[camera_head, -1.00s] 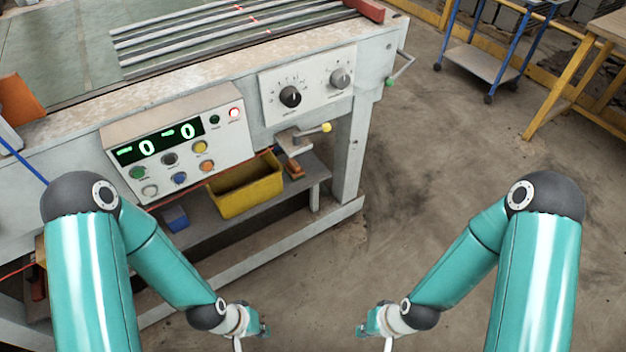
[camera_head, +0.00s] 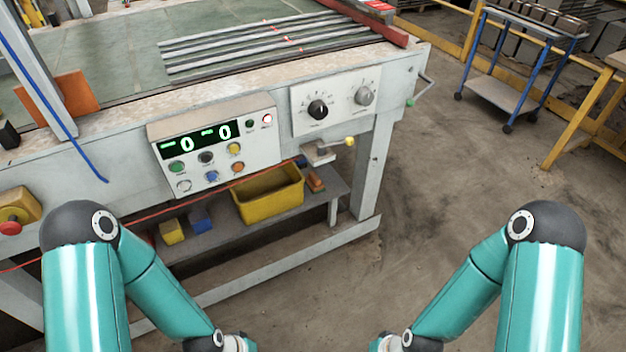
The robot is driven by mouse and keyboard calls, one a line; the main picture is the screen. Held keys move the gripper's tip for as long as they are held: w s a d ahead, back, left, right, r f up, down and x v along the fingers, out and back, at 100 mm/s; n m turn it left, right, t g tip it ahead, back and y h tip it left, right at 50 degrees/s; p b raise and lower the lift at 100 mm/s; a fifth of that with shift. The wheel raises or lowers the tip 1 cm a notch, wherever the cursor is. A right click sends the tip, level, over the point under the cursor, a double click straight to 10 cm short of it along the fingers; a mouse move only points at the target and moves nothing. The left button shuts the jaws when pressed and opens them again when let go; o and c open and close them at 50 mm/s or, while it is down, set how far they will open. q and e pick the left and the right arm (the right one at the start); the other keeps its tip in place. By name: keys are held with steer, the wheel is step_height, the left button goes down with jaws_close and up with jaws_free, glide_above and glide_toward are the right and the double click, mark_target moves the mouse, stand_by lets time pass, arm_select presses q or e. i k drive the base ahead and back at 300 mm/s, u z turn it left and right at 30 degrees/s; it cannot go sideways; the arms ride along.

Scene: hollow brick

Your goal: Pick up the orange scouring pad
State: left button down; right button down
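A small orange-brown block (camera_head: 315,182), which may be the orange scouring pad, lies on the lower shelf of the workbench, at the right of the yellow bin (camera_head: 268,198). It is small, and I cannot tell its material. My two arms reach in from the bottom left and bottom right, well short of the shelf.
A yellow block (camera_head: 172,232) and a blue block (camera_head: 200,221) lie on the shelf left of the bin. The control panel (camera_head: 215,143) and a yellow-knobbed lever (camera_head: 349,141) overhang the shelf. A blue-framed cart (camera_head: 500,92) stands back right. The floor between is clear.

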mark_target(314, 184)
steer(key=u, duration=0.05)
steer(key=i, duration=0.85)
steer(key=z, duration=0.1)
